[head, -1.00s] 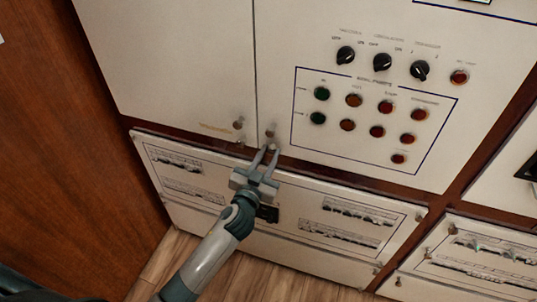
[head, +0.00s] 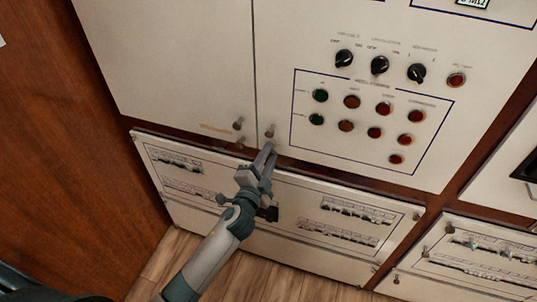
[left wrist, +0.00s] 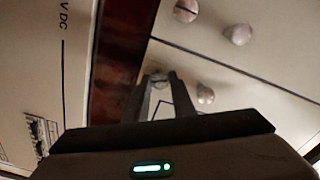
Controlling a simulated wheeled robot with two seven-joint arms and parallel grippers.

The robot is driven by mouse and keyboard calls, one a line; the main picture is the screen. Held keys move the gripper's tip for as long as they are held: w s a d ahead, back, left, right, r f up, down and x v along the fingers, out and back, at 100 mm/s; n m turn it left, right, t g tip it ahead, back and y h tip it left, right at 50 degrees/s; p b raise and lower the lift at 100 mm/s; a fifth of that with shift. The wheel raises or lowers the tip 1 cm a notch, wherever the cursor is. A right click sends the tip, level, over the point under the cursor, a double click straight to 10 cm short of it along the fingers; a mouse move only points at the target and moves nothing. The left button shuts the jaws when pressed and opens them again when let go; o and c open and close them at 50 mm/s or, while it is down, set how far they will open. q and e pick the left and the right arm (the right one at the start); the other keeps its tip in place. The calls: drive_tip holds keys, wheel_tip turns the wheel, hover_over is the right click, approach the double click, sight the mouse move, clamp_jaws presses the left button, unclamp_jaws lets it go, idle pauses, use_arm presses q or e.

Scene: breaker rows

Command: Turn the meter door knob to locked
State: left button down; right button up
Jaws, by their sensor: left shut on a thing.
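My left gripper (head: 268,152) is at the lower left corner of the right upper cabinet door (head: 330,25). It is shut on a small metal knob, which its fingers mostly hide in the head view. In the left wrist view the fingertips (left wrist: 158,82) close around this knob, right beside the brown strip. A second round knob (head: 270,131) sits just above it on the same door and also shows in the left wrist view (left wrist: 205,93). I cannot read any locked mark. My right gripper is not in view.
The left door carries two similar knobs, an upper one (head: 238,125) and a lower one (head: 240,142), close across the seam. A breaker panel (head: 290,195) lies below the brown strip. Black rotary switches (head: 380,65) and coloured buttons (head: 352,102) are up to the right.

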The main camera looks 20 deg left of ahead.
use_arm(q)
drive_tip(key=m, duration=0.5)
drive_tip(key=shift+p, duration=0.4)
drive_tip(key=shift+f+m, duration=0.1)
drive_tip(key=shift+m, duration=0.2)
drive_tip(key=c, duration=1.5)
unclamp_jaws()
drive_tip(key=shift+s, duration=0.1)
drive_tip(key=s+b, duration=0.1)
drive_tip(key=s, duration=0.4)
drive_tip(key=s+b, duration=0.2)
drive_tip(key=s, duration=0.4)
drive_tip(key=s+b, duration=0.2)
drive_tip(key=s, duration=0.4)
drive_tip(key=shift+s+a, duration=0.1)
drive_tip(key=shift+a, duration=0.15)
